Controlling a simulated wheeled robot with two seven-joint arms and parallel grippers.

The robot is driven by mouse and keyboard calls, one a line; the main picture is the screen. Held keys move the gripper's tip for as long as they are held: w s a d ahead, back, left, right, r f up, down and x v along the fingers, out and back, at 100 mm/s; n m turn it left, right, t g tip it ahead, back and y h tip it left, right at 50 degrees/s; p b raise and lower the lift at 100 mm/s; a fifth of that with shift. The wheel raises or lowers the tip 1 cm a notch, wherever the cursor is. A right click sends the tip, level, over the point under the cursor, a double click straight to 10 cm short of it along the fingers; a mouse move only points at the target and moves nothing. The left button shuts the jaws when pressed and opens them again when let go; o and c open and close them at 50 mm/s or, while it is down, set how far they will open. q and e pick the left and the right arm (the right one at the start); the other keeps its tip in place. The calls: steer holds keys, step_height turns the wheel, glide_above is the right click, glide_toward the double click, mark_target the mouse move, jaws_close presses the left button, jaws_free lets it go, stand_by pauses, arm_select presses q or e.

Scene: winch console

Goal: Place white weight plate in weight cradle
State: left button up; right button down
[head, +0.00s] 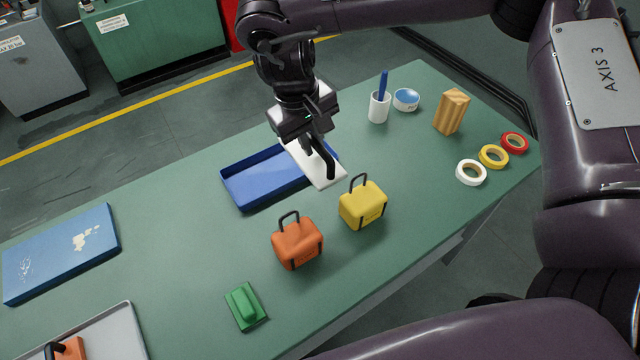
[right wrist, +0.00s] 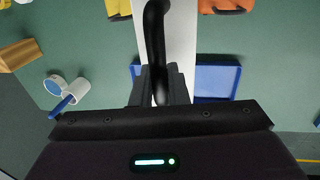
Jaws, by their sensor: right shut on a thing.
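My right gripper (head: 316,138) is shut on the black handle of the white weight plate (head: 325,174), a flat white slab. The plate overlaps the right end of the blue open tray (head: 233,198) in the head view and seems held above the table. In the right wrist view the plate (right wrist: 181,35) is a white strip behind the black handle, which runs down between the fingers (right wrist: 160,92). The blue tray (right wrist: 217,82) shows behind it and looks empty. I cannot tell for sure which container is the weight cradle. My left gripper is not in view.
Orange (head: 297,243) and yellow (head: 362,206) handled weights stand in front. A green block (head: 246,306), blue panel (head: 62,252) and grey tray (head: 128,320) lie left. A cup (head: 379,107), bowl (head: 406,99), wooden block (head: 452,111) and tape rolls (head: 493,156) are right.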

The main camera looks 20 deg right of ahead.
steer(key=shift+w+d, duration=0.1)
steer(key=shift+d, duration=0.2)
steer(key=shift+d+f, duration=0.1)
steer(key=shift+f, duration=0.2)
step_height(320, 180, down, 15)
steer(key=shift+r+b, duration=0.1)
steer(key=shift+b, duration=0.35)
steer(key=shift+f+b, duration=0.45)
steer(key=shift+f, duration=1.7)
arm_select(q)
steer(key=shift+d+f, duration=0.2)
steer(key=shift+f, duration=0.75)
arm_select(e)
steer(key=c, duration=1.8)
jaws_free()
steer(key=shift+f, duration=0.2)
steer(key=o, duration=0.4)
